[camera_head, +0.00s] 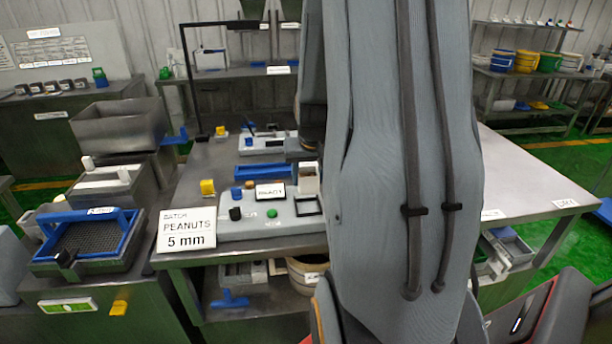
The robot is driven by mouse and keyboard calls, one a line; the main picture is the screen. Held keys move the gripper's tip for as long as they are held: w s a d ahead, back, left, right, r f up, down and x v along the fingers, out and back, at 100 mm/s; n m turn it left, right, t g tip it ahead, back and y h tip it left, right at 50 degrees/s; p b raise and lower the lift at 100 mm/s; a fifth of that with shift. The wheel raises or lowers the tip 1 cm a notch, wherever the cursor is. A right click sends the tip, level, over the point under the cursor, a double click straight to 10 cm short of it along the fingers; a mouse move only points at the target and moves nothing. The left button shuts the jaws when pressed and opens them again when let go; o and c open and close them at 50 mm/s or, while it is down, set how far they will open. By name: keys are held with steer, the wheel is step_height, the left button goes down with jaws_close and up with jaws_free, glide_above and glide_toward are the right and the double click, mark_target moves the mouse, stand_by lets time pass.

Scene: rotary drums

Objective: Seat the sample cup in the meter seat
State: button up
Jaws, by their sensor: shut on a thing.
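The meter (235,227) is a pale grey unit on the steel table, with a small screen reading READY (270,192), a green button and dark and orange knobs. A black square frame (308,206) on its right side looks like the meter seat, but I cannot be sure. A small whitish box-like piece (308,181) stands just behind that frame; I cannot tell whether it is part of the meter. I cannot make out the sample cup. My big grey arm covers the middle right of the view. My gripper is hidden behind it.
A sign reading PEANUTS 5 mm (187,230) stands at the meter's left. A blue tray (263,172) lies behind the meter. A blue-framed sieve (88,245) is on the left bench. The table's right side (530,180) is mostly clear.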

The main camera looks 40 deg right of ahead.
mark_target(310, 186)
steer(key=shift+s, duration=0.15)
steer(key=shift+a+f+b, duration=0.1)
steer(key=shift+f+b, duration=1.95)
steer(key=shift+f, duration=1.2)
steer(key=shift+f, duration=0.1)
steer(key=shift+s+a+f+b, duration=0.25)
steer(key=shift+s+f+b, duration=0.15)
steer(key=shift+f+b, duration=0.25)
steer(key=o, duration=1.1)
steer(key=shift+o, duration=0.7)
steer(key=shift+r, duration=0.6)
steer(key=shift+w+v, duration=0.2)
steer(key=shift+v, duration=3.55)
steer(key=shift+d+r, duration=0.15)
